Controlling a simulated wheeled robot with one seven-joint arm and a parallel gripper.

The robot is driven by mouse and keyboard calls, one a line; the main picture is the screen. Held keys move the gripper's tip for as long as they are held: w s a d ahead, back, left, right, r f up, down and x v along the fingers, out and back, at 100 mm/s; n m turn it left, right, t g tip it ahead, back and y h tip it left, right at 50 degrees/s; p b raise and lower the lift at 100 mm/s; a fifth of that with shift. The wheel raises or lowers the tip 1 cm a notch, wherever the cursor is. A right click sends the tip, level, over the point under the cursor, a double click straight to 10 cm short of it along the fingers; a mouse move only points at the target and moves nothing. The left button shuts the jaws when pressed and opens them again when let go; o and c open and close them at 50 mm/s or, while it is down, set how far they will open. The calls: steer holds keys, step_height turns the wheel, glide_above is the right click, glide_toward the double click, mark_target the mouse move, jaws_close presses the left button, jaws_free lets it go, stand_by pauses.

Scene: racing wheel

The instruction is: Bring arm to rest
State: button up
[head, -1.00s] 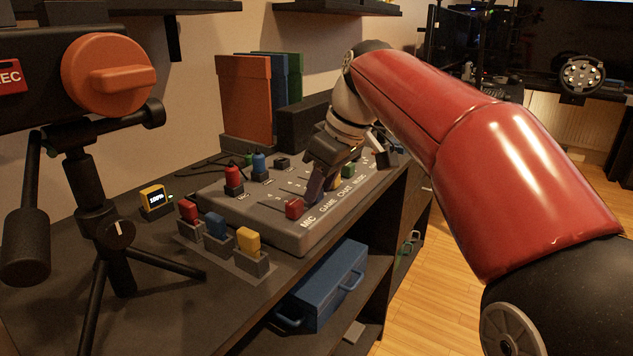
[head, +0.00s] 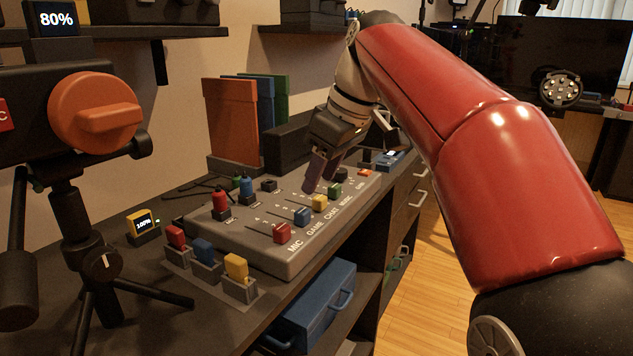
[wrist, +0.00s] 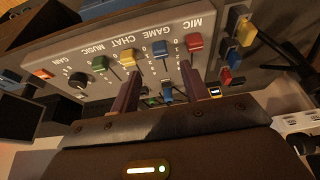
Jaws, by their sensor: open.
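My gripper (head: 322,172) is open and empty above the grey mixer panel (head: 262,245). Its two fingers point down over the slider area, and no knob shows between them in the head view. The wrist view shows both fingers (wrist: 158,92) apart, over the panel with its labelled sliders. My red arm (head: 480,150) reaches in from the right. On the panel are a red MIC slider (head: 282,233), a blue GAME slider (head: 302,216), a yellow CHAT slider (head: 319,203) and a green MUSIC slider (head: 334,190).
A camera on a tripod (head: 70,200) stands at the left. A small rack of red, blue and yellow switches (head: 238,268) sits before the panel. Upright binders (head: 232,118) and a dark box stand behind. A blue toolbox (head: 318,305) is on the shelf below. Open floor (head: 425,290) lies right.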

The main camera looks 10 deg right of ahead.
steer(key=shift+s, duration=0.1)
steer(key=s+d+f+m+t+h, duration=0.1)
steer(key=s+d+f+m, duration=0.3)
steer(key=s+f, duration=0.6)
steer(key=s+d+f+m+t+h, duration=0.1)
steer(key=s+d+f+m+h, duration=0.1)
steer(key=s+f+m, duration=0.4)
steer(key=s+d+f, duration=0.1)
steer(key=s+f, duration=0.3)
steer(key=f, duration=0.2)
steer(key=shift+s+d+f+t, duration=0.2)
steer(key=shift+d+f+t, duration=0.1)
steer(key=shift+d+t, duration=0.1)
stand_by(1.1)
